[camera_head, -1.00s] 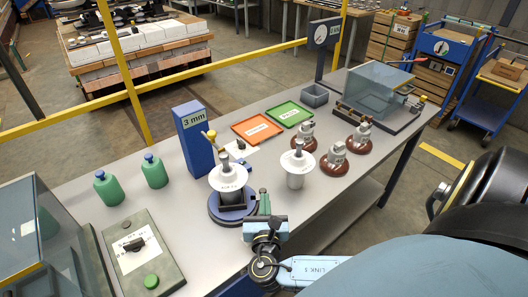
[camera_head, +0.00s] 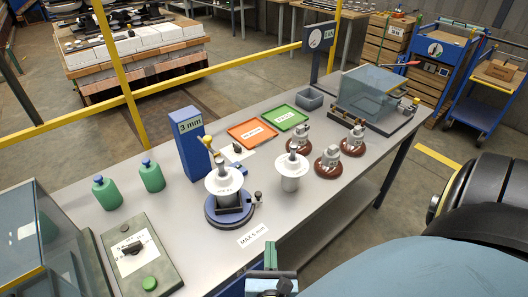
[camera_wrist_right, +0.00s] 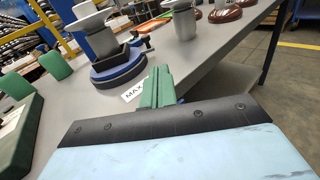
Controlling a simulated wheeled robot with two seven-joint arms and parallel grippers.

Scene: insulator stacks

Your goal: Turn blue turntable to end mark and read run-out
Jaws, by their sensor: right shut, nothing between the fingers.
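The blue turntable (camera_head: 213,221) stands near the middle of the table and bears a white insulator (camera_head: 224,182) with a grey metal top. A small dark-knobbed handle (camera_head: 257,196) sticks out on its right side. A blue post (camera_head: 192,150) behind it has a display reading "3 mm". My right gripper (camera_head: 270,246), with green fingers, is shut and empty at the table's front edge, apart from the turntable. In the right wrist view the shut fingers (camera_wrist_right: 158,75) point toward the table, with the turntable (camera_wrist_right: 118,76) beyond them. My left gripper is not in view.
A "MAX 5 mm" label (camera_head: 253,236) lies before the turntable. A second white insulator (camera_head: 292,168) and several brown-based grey parts (camera_head: 328,162) stand to the right. Orange (camera_head: 252,134) and green (camera_head: 287,118) trays lie behind. Green bottles (camera_head: 107,193) and a control box (camera_head: 144,262) are left.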

